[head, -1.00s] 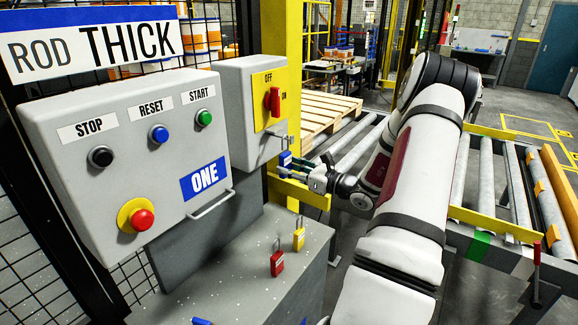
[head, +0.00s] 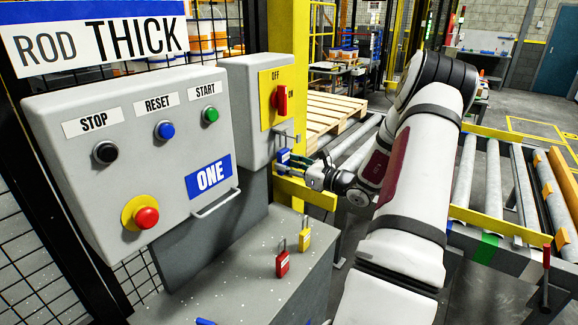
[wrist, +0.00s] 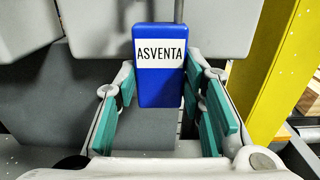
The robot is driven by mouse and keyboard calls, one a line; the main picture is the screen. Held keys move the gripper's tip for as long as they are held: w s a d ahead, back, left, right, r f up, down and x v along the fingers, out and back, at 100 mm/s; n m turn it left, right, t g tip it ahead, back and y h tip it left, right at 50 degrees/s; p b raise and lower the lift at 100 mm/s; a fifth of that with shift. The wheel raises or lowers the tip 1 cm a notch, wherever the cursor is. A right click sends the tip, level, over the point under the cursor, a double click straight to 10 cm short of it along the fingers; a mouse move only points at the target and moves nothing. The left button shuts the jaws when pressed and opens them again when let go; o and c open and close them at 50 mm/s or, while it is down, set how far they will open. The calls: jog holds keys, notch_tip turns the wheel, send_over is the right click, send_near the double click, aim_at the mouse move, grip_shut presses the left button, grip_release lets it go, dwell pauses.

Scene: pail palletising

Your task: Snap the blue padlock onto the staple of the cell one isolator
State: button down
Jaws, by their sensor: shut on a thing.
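The blue padlock (wrist: 160,88), with a white label reading ASVENTA, is upright between the teal pads of my gripper (wrist: 172,100) in the wrist view. In the head view the padlock (head: 284,156) is small, held by my gripper (head: 300,166) just below the isolator box. The cell one isolator (head: 258,110) is a grey box with a yellow plate and a red handle (head: 281,99). Its staple (head: 284,136) sticks out low on the box, just above the padlock. I cannot tell whether the shackle touches the staple.
The control box marked ONE (head: 135,160) hangs left of the isolator. A red padlock (head: 283,263) and a yellow padlock (head: 304,238) stand on the grey cabinet top (head: 235,285) below. A yellow post (wrist: 279,75) rises close on the right in the wrist view.

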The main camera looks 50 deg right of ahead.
jog(key=shift+r+p, duration=0.5)
jog(key=shift+r, duration=0.45)
dwell(0.5)
jog(key=shift+f, duration=0.2)
jog(key=shift+f+b, duration=0.3)
jog(key=shift+f, duration=0.2)
jog(key=c, duration=1)
grip_release()
jog(key=shift+o, duration=0.2)
jog(key=shift+s, duration=0.1)
jog(key=s, duration=1.1)
jog(key=shift+s+d, duration=0.4)
jog(key=shift+d, duration=0.05)
